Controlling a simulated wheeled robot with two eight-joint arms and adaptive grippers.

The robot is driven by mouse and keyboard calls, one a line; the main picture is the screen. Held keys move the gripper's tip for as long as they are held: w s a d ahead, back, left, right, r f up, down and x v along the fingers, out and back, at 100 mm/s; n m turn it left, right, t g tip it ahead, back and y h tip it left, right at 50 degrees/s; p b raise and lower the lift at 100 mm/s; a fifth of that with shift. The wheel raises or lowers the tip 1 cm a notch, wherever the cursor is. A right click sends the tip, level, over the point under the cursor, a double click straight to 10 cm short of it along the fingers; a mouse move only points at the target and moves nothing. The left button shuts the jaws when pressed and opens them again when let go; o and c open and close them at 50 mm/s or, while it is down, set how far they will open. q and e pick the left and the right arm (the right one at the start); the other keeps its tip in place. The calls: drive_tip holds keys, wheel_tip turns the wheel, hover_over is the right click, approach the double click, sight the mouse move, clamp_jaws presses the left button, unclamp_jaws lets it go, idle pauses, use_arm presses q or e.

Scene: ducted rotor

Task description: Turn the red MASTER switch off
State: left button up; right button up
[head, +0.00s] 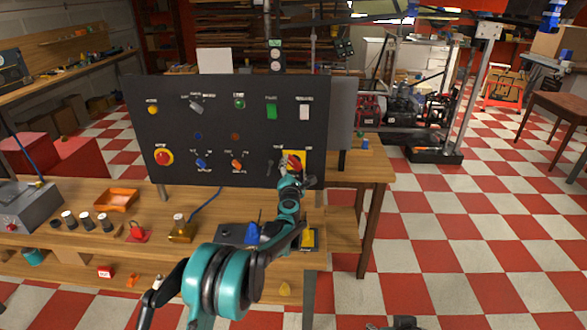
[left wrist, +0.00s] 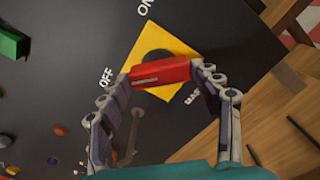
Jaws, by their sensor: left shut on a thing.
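The red MASTER switch handle (head: 294,161) sits on a yellow square plate (head: 303,156) at the lower right of the black panel. In the left wrist view the red handle (left wrist: 160,72) lies across the yellow plate (left wrist: 180,45) over a dark round hub. One end of the handle is toward the OFF lettering; the ON lettering is at the top of that view. My left gripper (head: 291,174) is shut on the handle, one finger at each end, as the left wrist view (left wrist: 161,76) shows. My right gripper does not show clearly.
The wooden bench (head: 75,195) below holds an orange tray (head: 116,200) and other small items. Checkered floor is free at the right.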

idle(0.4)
use_arm(q)
drive_tip(key=o, duration=1.1)
drive_tip(key=shift+s, duration=0.1)
drive_tip(key=s, duration=1.2)
